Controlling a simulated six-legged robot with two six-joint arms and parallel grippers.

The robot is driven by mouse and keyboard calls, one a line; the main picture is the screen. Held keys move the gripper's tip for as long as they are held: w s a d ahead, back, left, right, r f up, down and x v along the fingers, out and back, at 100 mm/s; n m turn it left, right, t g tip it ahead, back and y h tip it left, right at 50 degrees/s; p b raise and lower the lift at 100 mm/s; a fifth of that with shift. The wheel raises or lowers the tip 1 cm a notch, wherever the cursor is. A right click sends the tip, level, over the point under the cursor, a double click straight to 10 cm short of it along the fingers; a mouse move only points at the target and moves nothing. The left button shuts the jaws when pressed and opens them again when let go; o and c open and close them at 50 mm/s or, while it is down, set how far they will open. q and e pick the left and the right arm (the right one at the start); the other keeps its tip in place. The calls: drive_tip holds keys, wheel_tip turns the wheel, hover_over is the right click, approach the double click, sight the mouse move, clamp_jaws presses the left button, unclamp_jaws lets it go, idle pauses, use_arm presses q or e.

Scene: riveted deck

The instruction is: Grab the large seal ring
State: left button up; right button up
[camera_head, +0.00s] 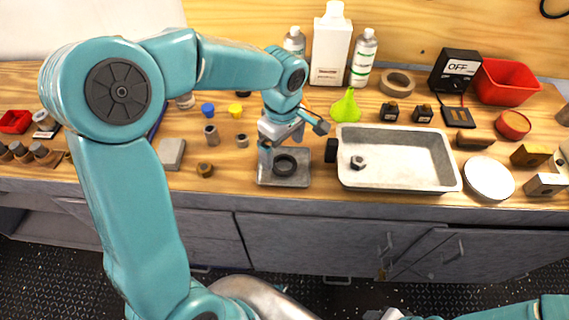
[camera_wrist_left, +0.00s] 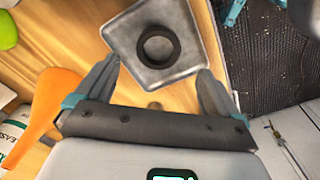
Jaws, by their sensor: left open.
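The large seal ring is a thick black ring (camera_head: 276,166) lying flat on a small square metal tray (camera_head: 264,182) near the bench's front edge. In the left wrist view the ring (camera_wrist_left: 141,47) lies on the tray (camera_wrist_left: 122,33), ahead of my fingertips. My left gripper (camera_head: 293,141) is open and empty just above and behind the ring. Its two fingers (camera_wrist_left: 160,76) are spread wide, with the ring beyond them and roughly centred. The right arm shows at the bottom right edge, its gripper (camera_head: 384,315) mostly cut off.
A large metal pan (camera_head: 400,185) stands right of the small tray, with a black block (camera_head: 331,151) beside it. A green funnel (camera_head: 346,106) and white bottles (camera_head: 331,45) stand behind. Small parts and a grey block (camera_head: 172,153) lie to the left.

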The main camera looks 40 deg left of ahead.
sight(285, 164)
use_arm(q)
drive_tip(key=shift+w+d+f, duration=0.1)
drive_tip(key=shift+f, duration=1.25)
drive_tip(key=shift+d+f, duration=0.1)
drive_tip(key=shift+f, duration=1.2)
drive_tip(key=c, duration=1.1)
